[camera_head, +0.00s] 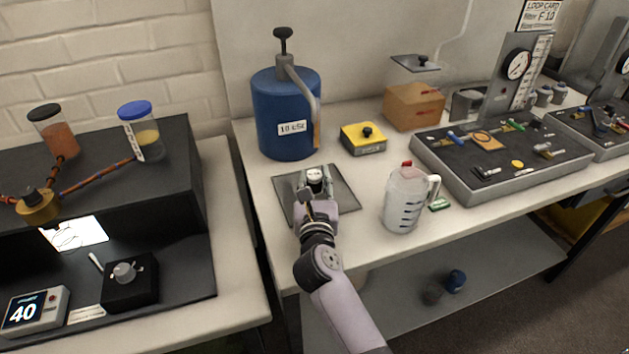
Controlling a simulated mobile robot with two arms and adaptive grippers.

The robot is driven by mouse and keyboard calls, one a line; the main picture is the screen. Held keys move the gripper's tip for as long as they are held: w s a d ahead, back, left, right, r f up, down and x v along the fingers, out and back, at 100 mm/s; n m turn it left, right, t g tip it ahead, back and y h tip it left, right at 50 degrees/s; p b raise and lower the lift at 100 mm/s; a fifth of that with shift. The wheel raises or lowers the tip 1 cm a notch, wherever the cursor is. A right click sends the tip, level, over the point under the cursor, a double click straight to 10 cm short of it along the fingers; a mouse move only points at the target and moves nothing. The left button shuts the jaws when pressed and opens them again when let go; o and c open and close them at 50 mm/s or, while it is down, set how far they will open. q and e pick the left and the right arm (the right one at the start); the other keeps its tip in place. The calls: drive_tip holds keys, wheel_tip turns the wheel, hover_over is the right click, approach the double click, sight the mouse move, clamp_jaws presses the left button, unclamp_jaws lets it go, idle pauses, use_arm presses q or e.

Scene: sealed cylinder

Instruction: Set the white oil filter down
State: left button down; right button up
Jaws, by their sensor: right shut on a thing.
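My right gripper (317,184) reaches in from the bottom of the head view and is over the dark grey square mat (346,196) on the bench. It is shut on a small white thing (316,173), which I take for the white oil filter. Only its pale top edge shows past the fingers; the gripper hides the rest. I cannot tell whether it touches the mat. My left gripper is not in view.
A blue drum with a hand pump (287,115) stands behind the mat. A clear measuring jug (406,200) is close on its right. A yellow block (363,139), a cardboard box (413,107) and a grey tool tray (470,180) lie farther right.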

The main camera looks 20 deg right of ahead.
drive_tip(key=shift+f, duration=0.15)
drive_tip(key=o, duration=1.2)
drive_tip(key=shift+c, duration=0.2)
drive_tip(key=b+v, duration=0.1)
drive_tip(key=v, duration=1)
drive_tip(key=shift+s+a+r+b, duration=0.15)
drive_tip(key=shift+s+r+b, duration=0.15)
drive_tip(key=shift+s, duration=0.2)
drive_tip(key=shift+f, duration=0.1)
